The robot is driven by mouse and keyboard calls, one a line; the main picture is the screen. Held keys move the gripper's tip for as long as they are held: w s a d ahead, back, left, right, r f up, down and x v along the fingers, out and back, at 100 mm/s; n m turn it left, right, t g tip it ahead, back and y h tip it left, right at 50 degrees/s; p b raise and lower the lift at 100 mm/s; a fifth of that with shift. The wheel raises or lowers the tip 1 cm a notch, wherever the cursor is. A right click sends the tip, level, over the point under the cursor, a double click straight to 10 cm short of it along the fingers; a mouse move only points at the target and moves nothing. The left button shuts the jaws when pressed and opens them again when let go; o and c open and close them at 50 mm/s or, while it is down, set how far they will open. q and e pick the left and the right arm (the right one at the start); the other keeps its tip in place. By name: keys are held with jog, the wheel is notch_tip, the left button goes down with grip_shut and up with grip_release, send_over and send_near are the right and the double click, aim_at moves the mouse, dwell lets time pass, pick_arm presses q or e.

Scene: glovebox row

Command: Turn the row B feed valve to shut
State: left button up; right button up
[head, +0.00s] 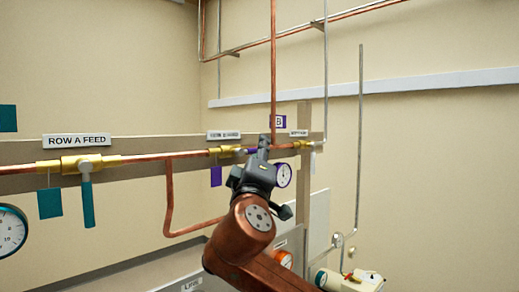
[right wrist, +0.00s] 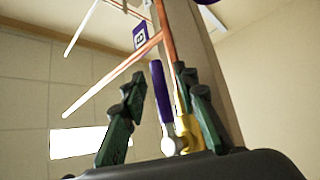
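The row B feed valve (head: 225,151) is a yellow brass body on the copper pipe, under a white label too small to read. Its purple handle (head: 250,151) lies roughly along the pipe and is partly hidden by my right gripper (head: 263,143). In the right wrist view, the purple handle (right wrist: 160,92) rises from a silver hub (right wrist: 170,146) beside the yellow body (right wrist: 185,124). The handle stands between the two green-black fingers of my right gripper (right wrist: 159,78), which are open; gaps show on both sides. My left gripper is not in view.
The ROW A FEED valve (head: 82,163), with its teal handle (head: 87,203) hanging down, is at left. A purple tag (head: 216,177) hangs below the row B valve. A purple-rimmed gauge (head: 284,175) and another yellow fitting (head: 302,145) are close right of my gripper.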

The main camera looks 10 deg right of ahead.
jog(key=shift+c, duration=0.3)
grip_shut()
dwell(0.5)
